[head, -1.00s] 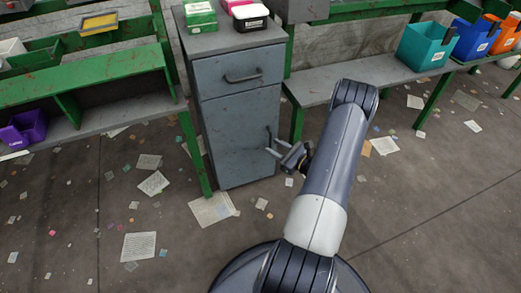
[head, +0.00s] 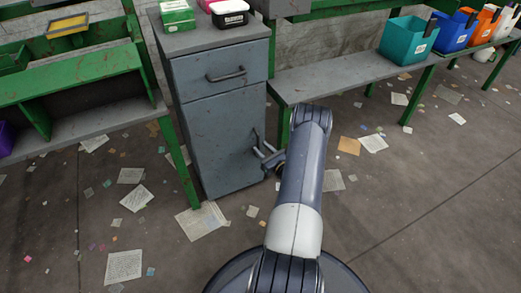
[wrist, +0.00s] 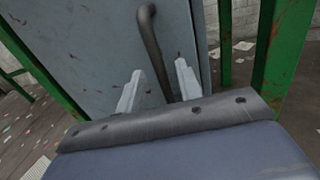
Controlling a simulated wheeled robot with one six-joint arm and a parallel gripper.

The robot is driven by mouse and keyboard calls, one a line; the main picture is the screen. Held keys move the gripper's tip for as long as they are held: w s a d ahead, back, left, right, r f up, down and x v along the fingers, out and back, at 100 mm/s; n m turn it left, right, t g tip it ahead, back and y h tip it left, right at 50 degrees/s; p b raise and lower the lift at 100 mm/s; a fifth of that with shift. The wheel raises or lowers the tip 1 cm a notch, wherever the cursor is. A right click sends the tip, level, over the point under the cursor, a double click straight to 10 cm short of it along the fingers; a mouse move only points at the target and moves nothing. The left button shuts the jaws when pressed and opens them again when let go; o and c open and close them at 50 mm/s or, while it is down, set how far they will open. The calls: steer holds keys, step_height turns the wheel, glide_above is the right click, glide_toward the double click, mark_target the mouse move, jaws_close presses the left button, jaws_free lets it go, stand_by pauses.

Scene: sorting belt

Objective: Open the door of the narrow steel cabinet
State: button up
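The narrow steel cabinet (head: 222,90) is grey and stands left of my arm in the head view. Its lower door (head: 215,145) looks shut and flush below a drawer. The door's upright bar handle (head: 256,138) is near its right edge. My gripper (head: 262,150) is at the lower part of this handle. In the wrist view my gripper (wrist: 158,72) has its two pale fingers spread apart, with the dark handle (wrist: 155,45) running down between them. Neither finger visibly presses on the bar. The handle's lower end is partly hidden behind the gripper body.
Green-framed benches flank the cabinet: the left bench (head: 70,88) and the right bench (head: 345,78), whose green leg (head: 284,125) stands close to my arm. Papers litter the otherwise clear floor in front.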

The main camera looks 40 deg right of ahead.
steer(key=shift+w, duration=0.8)
steer(key=shift+c, duration=0.3)
jaws_close()
